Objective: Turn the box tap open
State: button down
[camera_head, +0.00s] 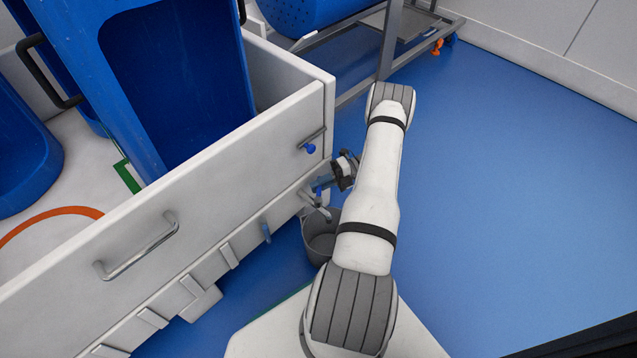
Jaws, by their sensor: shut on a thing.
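The box (215,185) is a large white-walled container on the left, and its near corner is beside my arm. The box tap (317,201) is a small grey fitting low on the wall near that corner, with a bit of blue at the jaws. My gripper (334,182) is at the tap, shut on its handle, as far as this small view shows. My white forearm and wrist hide part of the jaws. The tap's exact turn cannot be made out.
A grey bucket (320,240) stands on the floor below the tap, partly behind my arm. A blue knob (310,148) sits higher on the box wall. Blue tubs (130,70) stand in the box. A metal rack (390,40) is behind. The blue floor at right is clear.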

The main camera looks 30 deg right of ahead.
jog(key=shift+w+a, duration=0.2)
jog(key=shift+w, duration=0.1)
jog(key=c, duration=1.4)
grip_release()
jog(key=shift+s, duration=0.1)
jog(key=p+v, duration=0.1)
jog(key=v, duration=0.7)
jog(key=shift+p, duration=0.3)
jog(key=shift+c, duration=0.4)
